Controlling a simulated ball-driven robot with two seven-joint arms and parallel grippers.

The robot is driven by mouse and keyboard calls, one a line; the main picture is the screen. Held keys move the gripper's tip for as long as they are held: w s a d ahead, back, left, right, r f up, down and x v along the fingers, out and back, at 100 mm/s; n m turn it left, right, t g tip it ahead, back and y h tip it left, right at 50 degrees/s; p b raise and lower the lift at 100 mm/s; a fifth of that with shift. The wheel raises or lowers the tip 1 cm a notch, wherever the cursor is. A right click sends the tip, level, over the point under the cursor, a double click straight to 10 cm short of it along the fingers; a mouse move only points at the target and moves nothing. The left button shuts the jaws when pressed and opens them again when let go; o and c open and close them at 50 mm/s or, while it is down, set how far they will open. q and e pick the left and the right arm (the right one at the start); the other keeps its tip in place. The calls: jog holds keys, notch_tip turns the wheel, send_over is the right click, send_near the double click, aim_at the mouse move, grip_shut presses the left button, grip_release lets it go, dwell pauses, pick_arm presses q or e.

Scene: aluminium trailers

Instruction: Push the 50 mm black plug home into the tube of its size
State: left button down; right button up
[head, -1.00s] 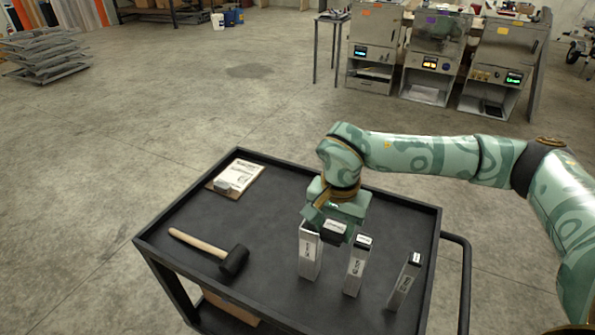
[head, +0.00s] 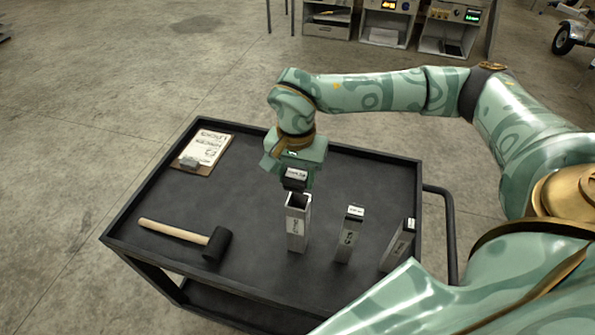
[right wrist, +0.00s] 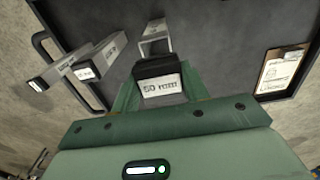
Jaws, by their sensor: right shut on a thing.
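The 50 mm black plug (head: 295,181) has a white label on top, which reads "50 mm" in the right wrist view (right wrist: 161,86). My right gripper (head: 293,179) is shut on it. It holds the plug just above and behind the open mouth of the widest silver tube (head: 297,228), in the head view. That tube stands upright on the black cart and its mouth is empty. The tube also shows beyond the plug in the right wrist view (right wrist: 155,42). The plug looks apart from the tube; exact alignment is unclear. My left gripper is out of view.
Two narrower tubes with labelled tops, a middle one (head: 347,240) and a right one (head: 397,246), stand to the right on the cart (head: 190,205). A mallet (head: 190,236) lies at front left and a clipboard (head: 205,150) at back left. The cart has a raised rim.

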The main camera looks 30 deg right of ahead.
aim_at(299, 191)
jog(key=shift+s+d+f, duration=0.1)
jog(key=shift+s+f, duration=0.2)
jog(key=shift+f, duration=0.15)
jog(key=shift+s+f+b, duration=0.15)
jog(key=shift+f+b, duration=0.1)
jog(key=shift+b, duration=0.1)
jog(key=shift+w+f+b, duration=0.2)
jog(key=shift+f+b, duration=0.15)
jog(key=shift+f, duration=0.3)
jog(key=shift+s+f+b, duration=0.1)
jog(key=shift+f+b, duration=0.45)
jog(key=shift+f, duration=0.55)
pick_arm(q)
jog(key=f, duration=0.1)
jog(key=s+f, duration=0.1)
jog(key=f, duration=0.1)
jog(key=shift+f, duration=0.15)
pick_arm(e)
jog(key=shift+f, duration=0.5)
jog(key=shift+s+f, duration=0.15)
